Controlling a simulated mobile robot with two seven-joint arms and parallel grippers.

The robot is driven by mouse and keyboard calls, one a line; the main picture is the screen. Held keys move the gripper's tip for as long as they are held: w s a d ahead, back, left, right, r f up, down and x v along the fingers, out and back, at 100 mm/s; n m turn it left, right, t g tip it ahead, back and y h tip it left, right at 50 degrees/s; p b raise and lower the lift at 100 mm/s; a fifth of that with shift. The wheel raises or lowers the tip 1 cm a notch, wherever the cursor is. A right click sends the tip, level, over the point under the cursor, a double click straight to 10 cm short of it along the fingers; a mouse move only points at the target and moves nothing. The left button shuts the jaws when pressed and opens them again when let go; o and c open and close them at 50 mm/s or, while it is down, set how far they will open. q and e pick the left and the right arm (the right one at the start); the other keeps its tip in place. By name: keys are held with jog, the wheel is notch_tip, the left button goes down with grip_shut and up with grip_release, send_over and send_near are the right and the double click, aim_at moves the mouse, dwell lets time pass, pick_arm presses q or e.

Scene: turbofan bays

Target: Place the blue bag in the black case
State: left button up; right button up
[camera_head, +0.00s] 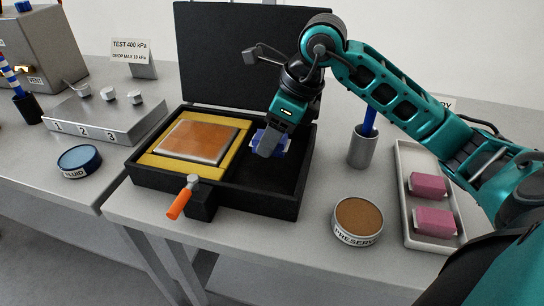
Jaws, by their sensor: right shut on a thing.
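The black case (215,206) lies open on the bench, its lid (225,60) standing up at the back. Its left compartment holds a copper-coloured block in a yellow surround (195,140). My right gripper (266,148) reaches down into the case's right compartment and is shut on the blue bag (282,140). Only parts of the bag show around the fingers. I cannot tell whether the bag touches the compartment floor. My left gripper is not in view.
An orange-handled lever (181,203) sticks out at the case's front. A round tin (358,221) and a white tray (413,236) with pink blocks stand to the right. A metal cup (362,148) stands behind them.

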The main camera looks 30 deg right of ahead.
aim_at(273, 153)
jog(key=shift+f+b, duration=0.4)
jog(key=shift+f, duration=2.1)
jog(key=o, duration=1.1)
jog(key=shift+c, duration=0.2)
jog(key=shift+r, duration=0.1)
jog(key=shift+r, duration=0.2)
jog(key=p+v, duration=0.1)
jog(key=v, duration=1)
jog(key=shift+s+r, duration=0.2)
jog(key=shift+r, duration=0.1)
